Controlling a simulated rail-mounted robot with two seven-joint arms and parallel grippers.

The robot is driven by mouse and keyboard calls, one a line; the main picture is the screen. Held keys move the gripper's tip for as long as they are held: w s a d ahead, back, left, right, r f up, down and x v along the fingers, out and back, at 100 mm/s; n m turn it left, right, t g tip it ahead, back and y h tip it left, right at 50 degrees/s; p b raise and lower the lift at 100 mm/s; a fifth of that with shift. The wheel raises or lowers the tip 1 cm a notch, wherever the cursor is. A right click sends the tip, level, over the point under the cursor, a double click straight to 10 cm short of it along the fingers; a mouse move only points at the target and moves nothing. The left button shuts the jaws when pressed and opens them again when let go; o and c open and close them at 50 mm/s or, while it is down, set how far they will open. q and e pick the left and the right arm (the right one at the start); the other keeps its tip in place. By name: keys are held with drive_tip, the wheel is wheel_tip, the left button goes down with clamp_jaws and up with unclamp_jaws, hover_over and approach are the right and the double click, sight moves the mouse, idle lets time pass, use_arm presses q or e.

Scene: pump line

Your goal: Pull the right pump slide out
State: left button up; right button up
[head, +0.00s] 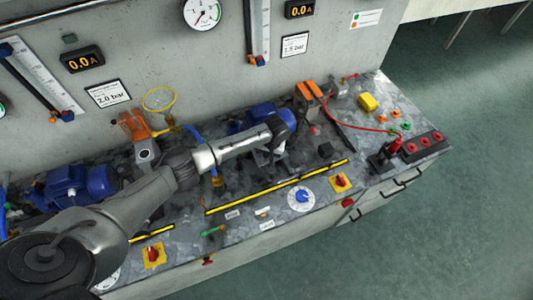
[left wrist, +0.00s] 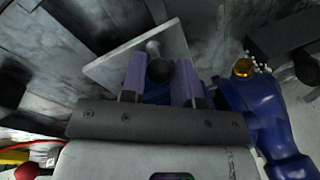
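The right pump (head: 247,120) is a blue motor body at the back of the bench, partly covered by my left arm. Part of its blue body also shows in the left wrist view (left wrist: 265,110). My left gripper (head: 265,158) is low in front of this pump, pointing down. In the left wrist view, its two purple fingers (left wrist: 161,80) are apart, on either side of a dark round knob (left wrist: 159,69). A gap seems to show beside the knob. The knob's stem joins a grey square plate (left wrist: 115,68), likely part of the slide. My right gripper is not in view.
A second blue pump (head: 75,185) stands at the left. Yellow-black strips (head: 285,185), a blue dial (head: 301,196) and red switches (head: 341,181) lie along the front. A red cable (head: 352,126) runs to the sockets at right. The wall is close behind.

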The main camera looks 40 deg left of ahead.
use_arm(q)
clamp_jaws()
drive_tip(key=shift+s+d+r+p, duration=0.1)
drive_tip(key=shift+d+r+p, duration=0.1)
drive_tip(key=shift+p, duration=0.25)
drive_tip(key=p, duration=0.1)
drive_tip(key=d+p, duration=0.1)
drive_tip(key=s+d+p, duration=0.1)
drive_tip(key=shift+d+r, duration=0.15)
drive_tip(key=shift+r, duration=0.15)
drive_tip(key=s+d+p, duration=0.2)
drive_tip(key=d, duration=0.1)
drive_tip(key=s+d+p, duration=0.1)
drive_tip(key=d+p, duration=0.1)
drive_tip(key=shift+f, duration=0.3)
drive_tip(key=shift+d+f, duration=0.1)
drive_tip(key=shift+d, duration=0.2)
